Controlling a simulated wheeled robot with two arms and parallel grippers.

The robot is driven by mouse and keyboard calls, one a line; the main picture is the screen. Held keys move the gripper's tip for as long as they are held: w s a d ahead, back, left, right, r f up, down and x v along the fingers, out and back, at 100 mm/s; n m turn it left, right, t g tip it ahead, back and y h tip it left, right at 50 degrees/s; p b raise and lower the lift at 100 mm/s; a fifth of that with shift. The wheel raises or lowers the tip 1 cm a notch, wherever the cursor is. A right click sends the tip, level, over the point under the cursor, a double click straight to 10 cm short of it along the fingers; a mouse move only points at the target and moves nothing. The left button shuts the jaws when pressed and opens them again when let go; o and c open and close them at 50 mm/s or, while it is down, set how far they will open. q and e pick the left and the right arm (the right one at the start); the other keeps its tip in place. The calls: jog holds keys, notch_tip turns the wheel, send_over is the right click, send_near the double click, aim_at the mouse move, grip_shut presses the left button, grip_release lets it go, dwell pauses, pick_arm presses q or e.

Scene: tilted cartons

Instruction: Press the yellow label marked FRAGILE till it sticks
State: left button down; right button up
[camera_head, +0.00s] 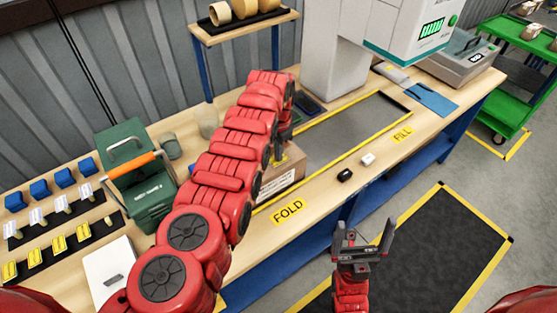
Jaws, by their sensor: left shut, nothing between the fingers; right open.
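A brown carton (292,166) stands on the bench behind my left forearm, which hides much of it. A small yellow patch (281,160) shows on its top; I cannot read any wording on it. A white printed label (275,187) is on its front side. My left gripper (281,150) points down at the carton top by the yellow patch, shut with nothing held. Whether it touches the patch I cannot tell. My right gripper (364,238) is open and empty, in front of the bench above the floor.
The bench (330,180) bears yellow FOLD (288,211) and FILL (402,135) signs. A black and a white small object (367,159) lie between them. A green case (140,175) and several yellow-tagged pieces (59,244) are at left. A white machine (405,30) stands behind.

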dwell(0.3)
pick_arm(q)
notch_tip(320, 180, up, 5)
jog(key=p, duration=0.5)
jog(key=shift+r, duration=0.15)
jog(key=shift+r+p, duration=0.45)
jog(key=shift+r, duration=0.4)
jog(key=shift+d, duration=0.1)
